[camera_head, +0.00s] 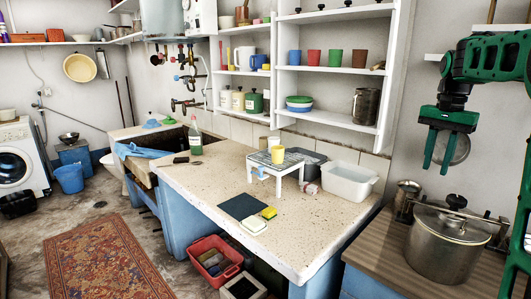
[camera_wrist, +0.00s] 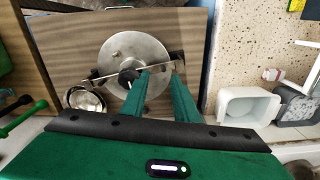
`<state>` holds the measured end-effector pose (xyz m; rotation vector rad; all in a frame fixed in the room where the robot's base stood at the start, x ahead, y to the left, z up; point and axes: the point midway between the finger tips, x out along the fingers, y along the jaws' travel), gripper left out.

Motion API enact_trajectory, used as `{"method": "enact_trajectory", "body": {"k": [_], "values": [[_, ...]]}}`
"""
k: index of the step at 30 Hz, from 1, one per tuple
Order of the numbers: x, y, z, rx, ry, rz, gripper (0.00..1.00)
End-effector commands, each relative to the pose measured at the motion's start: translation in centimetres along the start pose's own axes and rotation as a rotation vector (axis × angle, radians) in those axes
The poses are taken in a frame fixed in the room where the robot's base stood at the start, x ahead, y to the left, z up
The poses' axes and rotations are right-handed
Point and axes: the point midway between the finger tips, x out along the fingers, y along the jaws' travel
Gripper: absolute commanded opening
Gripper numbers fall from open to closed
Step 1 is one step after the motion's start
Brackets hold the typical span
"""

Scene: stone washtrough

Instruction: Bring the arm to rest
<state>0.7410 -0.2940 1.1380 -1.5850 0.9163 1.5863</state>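My green gripper (camera_head: 438,166) hangs at the right of the head view, fingers pointing down. It is above the wooden-topped counter and well clear of the lidded steel pot (camera_head: 450,240). In the wrist view, my gripper's two fingers (camera_wrist: 161,75) are apart with nothing between them. The pot's round lid with its dark knob shows below and beyond them in that view (camera_wrist: 135,50). A round grey disc (camera_head: 459,148) shows behind the fingers in the head view; what it hangs from is hidden.
The wooden counter (camera_head: 378,262) also bears a small metal vessel (camera_head: 407,194). Wall shelves (camera_head: 330,70) stand behind the worktop.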

Motion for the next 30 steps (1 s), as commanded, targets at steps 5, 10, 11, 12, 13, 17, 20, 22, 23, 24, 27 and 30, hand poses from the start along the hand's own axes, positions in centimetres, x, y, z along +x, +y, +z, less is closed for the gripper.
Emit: {"method": "enact_trajectory", "body": {"k": [5, 10, 11, 12, 13, 17, 20, 22, 23, 24, 27, 30], "values": [[1.5, 3.9, 5.5, -0.089, 0.002, 0.0, 0.27], [4.4, 8.7, 11.3, -0.189, 0.003, -0.001, 0.27], [5.0, 9.6, 12.3, -0.207, 0.002, 0.0, 0.27], [5.8, 10.7, 13.7, -0.232, 0.002, -0.001, 0.27], [6.5, 11.6, 14.7, -0.25, 0.002, -0.001, 0.27], [9.8, 15.5, 19.2, -0.335, -0.001, -0.003, 0.27], [12.3, 18.0, 22.1, -0.393, -0.004, -0.005, 0.27], [13.8, 19.5, 23.9, -0.43, -0.007, -0.006, 0.27], [14.4, 20.0, 24.4, -0.442, -0.008, -0.006, 0.27], [15.1, 20.6, 25.1, -0.456, -0.009, -0.006, 0.27], [16.1, 21.5, 26.2, -0.481, -0.011, -0.007, 0.27], [16.6, 21.8, 26.6, -0.491, -0.011, -0.007, 0.27]]}}
